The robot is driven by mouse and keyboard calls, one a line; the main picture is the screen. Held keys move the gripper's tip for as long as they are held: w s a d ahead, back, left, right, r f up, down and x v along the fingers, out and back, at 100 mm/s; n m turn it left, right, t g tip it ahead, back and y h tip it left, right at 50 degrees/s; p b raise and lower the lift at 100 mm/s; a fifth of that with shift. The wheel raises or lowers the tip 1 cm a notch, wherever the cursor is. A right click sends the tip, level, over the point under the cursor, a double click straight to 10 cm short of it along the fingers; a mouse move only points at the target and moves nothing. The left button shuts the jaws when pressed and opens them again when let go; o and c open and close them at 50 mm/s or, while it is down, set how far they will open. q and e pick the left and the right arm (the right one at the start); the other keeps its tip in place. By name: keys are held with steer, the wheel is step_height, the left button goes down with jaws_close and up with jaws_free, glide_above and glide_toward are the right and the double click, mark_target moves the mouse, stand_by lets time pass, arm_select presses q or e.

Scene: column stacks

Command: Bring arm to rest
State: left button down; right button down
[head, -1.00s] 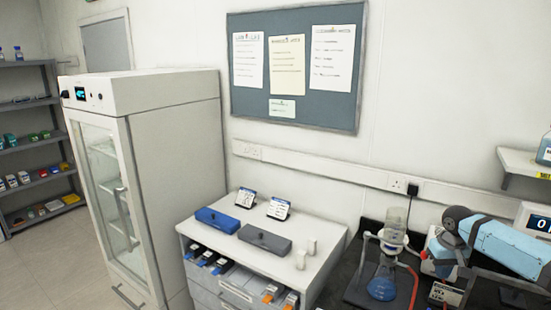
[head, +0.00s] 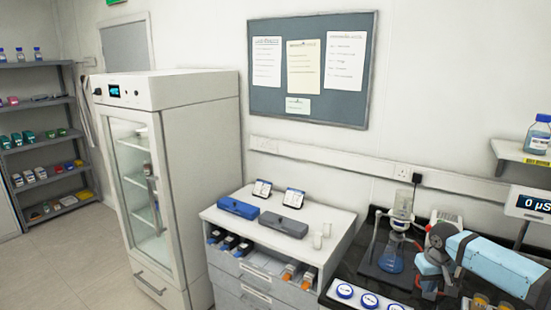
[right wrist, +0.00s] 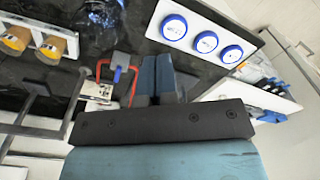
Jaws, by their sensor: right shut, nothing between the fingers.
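My right arm (head: 500,262) is light blue and reaches in from the right of the head view, over the black bench. In the right wrist view my right gripper (right wrist: 157,62) is shut, with its two dark blue-grey fingers together and nothing between them. It points over the dark bench top, beside a white tray (right wrist: 181,46) of blue-capped jars. My left arm and gripper are not in view.
Glassware with blue liquid (head: 391,258) stands on the black bench beside my right arm. Blue-capped jars (head: 369,300) are at the front. A drawer cabinet (head: 277,252) and a glass-door fridge (head: 197,150) stand left. A shelf bottle (head: 537,135) is above the arm.

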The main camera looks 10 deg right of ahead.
steer(key=s+a+f+n+t+y, duration=0.2)
steer(key=s+a+f, duration=0.4)
steer(key=a+f, duration=0.45)
steer(key=s+a+f+n+t+y, duration=0.15)
steer(key=s+a+f, duration=0.5)
steer(key=a, duration=0.75)
steer(key=s+a+f+t, duration=0.3)
steer(key=s+a, duration=0.3)
steer(key=s, duration=0.1)
steer(key=s+d+r+t, duration=0.1)
steer(key=s+r+t, duration=0.1)
steer(key=s, duration=0.9)
steer(key=shift+s+t+h, duration=0.15)
steer(key=shift+t+h, duration=0.3)
steer(key=shift+t, duration=0.4)
